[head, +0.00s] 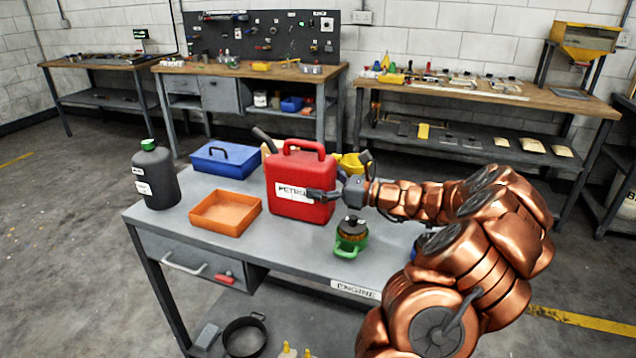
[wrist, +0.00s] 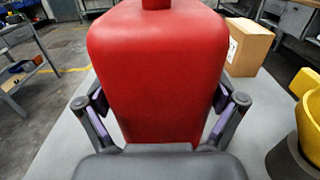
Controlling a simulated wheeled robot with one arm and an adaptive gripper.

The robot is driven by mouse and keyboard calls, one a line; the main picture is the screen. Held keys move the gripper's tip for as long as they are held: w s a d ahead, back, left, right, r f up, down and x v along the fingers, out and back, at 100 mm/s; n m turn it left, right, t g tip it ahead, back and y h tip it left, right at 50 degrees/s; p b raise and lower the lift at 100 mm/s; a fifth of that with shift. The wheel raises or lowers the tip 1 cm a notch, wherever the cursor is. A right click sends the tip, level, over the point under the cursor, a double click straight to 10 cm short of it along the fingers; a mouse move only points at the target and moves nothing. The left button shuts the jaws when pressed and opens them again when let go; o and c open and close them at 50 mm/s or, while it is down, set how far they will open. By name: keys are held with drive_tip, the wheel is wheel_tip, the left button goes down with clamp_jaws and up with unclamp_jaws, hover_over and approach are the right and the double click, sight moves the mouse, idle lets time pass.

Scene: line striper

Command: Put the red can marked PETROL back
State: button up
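The red can marked PETROL (head: 298,183) stands upright on the grey workbench, with its handle on top and a white label on its front. In the wrist view its narrow red side (wrist: 158,75) fills the middle. My gripper (head: 318,193) reaches it from the right, at label height. One finger lies over the end of the label. In the wrist view my gripper (wrist: 160,105) has a finger along each side of the can, and both purple pads appear to touch it. The can's base looks level with the bench top; any small gap is hidden.
Around the can on the bench are a blue toolbox (head: 224,160), an orange tray (head: 225,212), a dark green-capped bottle (head: 155,176) and a green container with a black top (head: 351,236). A cardboard box (wrist: 248,48) and a yellow object (wrist: 309,115) show beside it. Other benches line the wall.

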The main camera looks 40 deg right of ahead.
idle(0.4)
drive_tip(key=b+v, duration=0.1)
drive_tip(key=v, duration=1.1)
drive_tip(key=shift+r, duration=0.1)
